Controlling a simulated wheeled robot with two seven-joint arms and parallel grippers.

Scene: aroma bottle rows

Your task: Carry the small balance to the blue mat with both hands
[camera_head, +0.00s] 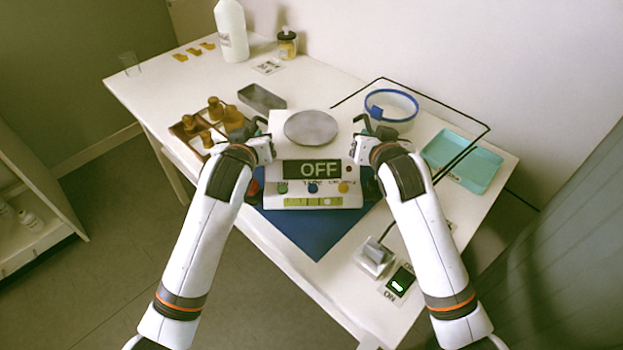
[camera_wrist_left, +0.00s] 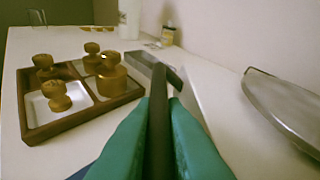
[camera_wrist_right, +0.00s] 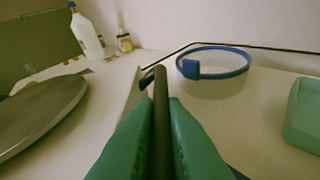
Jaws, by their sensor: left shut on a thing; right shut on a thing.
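The white small balance (camera_head: 295,150) is in the middle of the head view, upright, with a round grey pan (camera_head: 311,127) and a display reading OFF. The blue mat (camera_head: 318,238) shows below and around its front part. I cannot tell whether the balance touches the mat or hangs just above it. My left gripper (camera_head: 265,143) is shut on the dark handle (camera_wrist_left: 160,110) at its left side. My right gripper (camera_head: 360,145) is shut on the dark handle (camera_wrist_right: 160,100) at its right side. The pan also shows in the left wrist view (camera_wrist_left: 290,108).
A wooden tray with brown weights (camera_head: 190,127) and a grey box (camera_head: 262,97) stand left. A blue-rimmed bowl (camera_head: 400,115), a teal tray (camera_head: 465,160) and a black wire loop stand right. A plug (camera_head: 375,258) and switch (camera_head: 400,282) are at front right.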

